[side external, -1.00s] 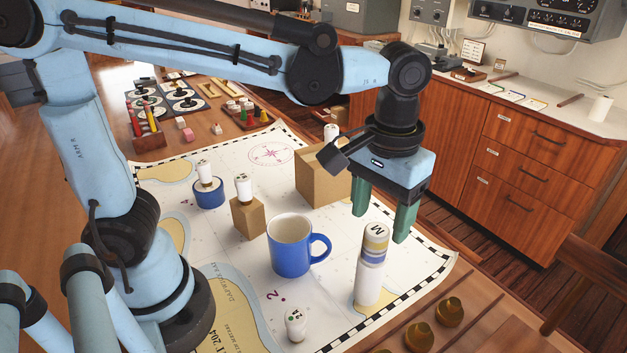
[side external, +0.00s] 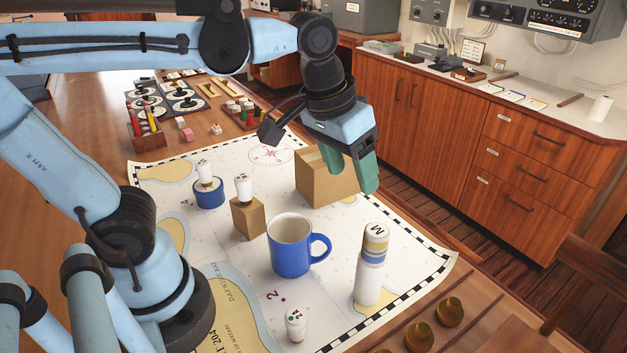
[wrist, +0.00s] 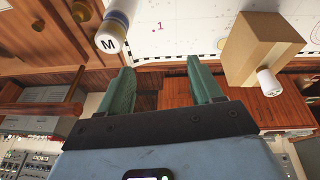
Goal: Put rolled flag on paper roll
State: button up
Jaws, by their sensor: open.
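A rolled flag (side external: 375,248), a short cylinder with blue and yellow bands and an M on its white top, stands upright on the white paper roll (side external: 368,287). The paper roll stands on the chart at the right. The flag also shows in the wrist view (wrist: 113,35), at the top left; the paper roll is not clear there. My gripper (side external: 354,180) is open and empty, above and behind the stack and apart from it. Its two green fingers (wrist: 160,75) show in the wrist view with nothing between them.
A blue mug (side external: 289,247) stands left of the stack. Small white rolls stand on a blue ring (side external: 209,196), a small box (side external: 249,220), the chart (side external: 296,322) and a larger box (wrist: 262,45). Brass knobs (side external: 449,311) are at the front right.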

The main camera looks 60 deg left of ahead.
jog(key=s+a+f+m+t, duration=0.1)
jog(key=a+f+t, duration=0.2)
jog(key=a+f, duration=0.2)
jog(key=shift+s+a+f+t+y, duration=0.3)
jog(key=shift+s+a+y, duration=0.1)
jog(key=shift+a, duration=0.45)
dwell(0.5)
